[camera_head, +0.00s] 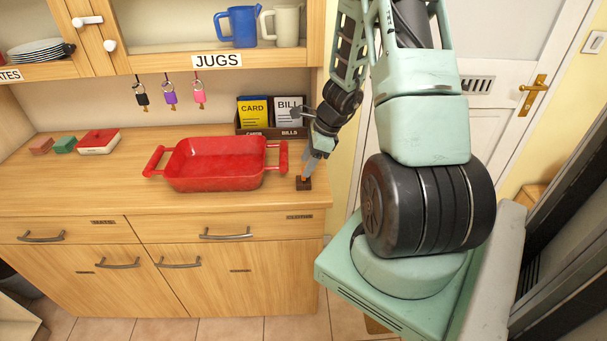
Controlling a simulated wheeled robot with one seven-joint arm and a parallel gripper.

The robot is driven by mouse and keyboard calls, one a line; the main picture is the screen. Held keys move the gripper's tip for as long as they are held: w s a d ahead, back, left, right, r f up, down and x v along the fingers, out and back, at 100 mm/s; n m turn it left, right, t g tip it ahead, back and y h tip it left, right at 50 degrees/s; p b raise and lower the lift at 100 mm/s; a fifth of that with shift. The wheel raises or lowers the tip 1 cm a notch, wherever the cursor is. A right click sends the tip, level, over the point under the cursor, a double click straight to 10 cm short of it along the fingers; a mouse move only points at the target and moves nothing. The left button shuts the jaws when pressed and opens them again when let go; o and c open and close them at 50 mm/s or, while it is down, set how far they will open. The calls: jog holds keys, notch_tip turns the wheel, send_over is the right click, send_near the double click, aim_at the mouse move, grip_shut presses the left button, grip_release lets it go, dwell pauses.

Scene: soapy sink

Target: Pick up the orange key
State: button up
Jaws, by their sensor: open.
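A small dark brown block (304,186) stands on the worktop right of the red dish. A small orange bit (304,179) shows at its top, just under my gripper; it may be the orange key, but it is too small and covered to tell its shape. My gripper (310,166) points down over the block, with its fingertips close to the orange bit. The jaws are open. I cannot tell whether they are around the orange bit or touching it.
A red two-handled dish (215,180) stands left of my gripper. A card and bill holder (271,130) stands behind. Black (142,97), purple (170,98) and pink (199,97) keys hang under the shelf with jugs. The worktop's right edge is close to the block.

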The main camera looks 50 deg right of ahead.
jog(key=shift+x, duration=1.95)
jog(key=shift+d, duration=0.1)
jog(key=c, duration=1)
jog(key=shift+c, duration=0.2)
